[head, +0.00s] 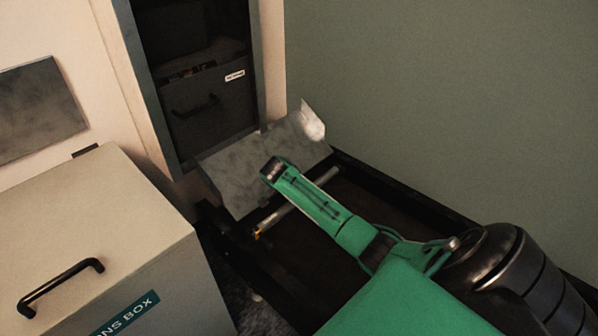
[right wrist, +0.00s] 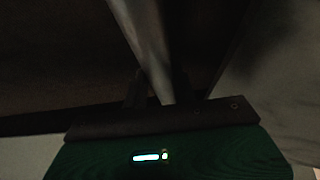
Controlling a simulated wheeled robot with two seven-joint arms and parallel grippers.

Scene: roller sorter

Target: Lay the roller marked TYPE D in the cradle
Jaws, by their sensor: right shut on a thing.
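My right gripper (right wrist: 157,92) is shut on a pale grey roller (right wrist: 143,30), which runs up and away between its dark fingers in the right wrist view. In the head view my green right arm reaches in from the lower right, and its fingers cannot be made out. A thin pale rod (head: 283,216) with a yellow-orange end passes under that arm, above or across a dark bed. I cannot tell whether it is the held roller. No TYPE D marking is legible, and I cannot identify the cradle. My left gripper is not in view.
A bent grey metal sheet (head: 236,174) slopes below an open dark cabinet (head: 202,95) with a labelled drawer. The dark bed (head: 300,258) has raised side rails. A beige box (head: 100,225) with a black handle stands at left. A green-grey wall closes the right.

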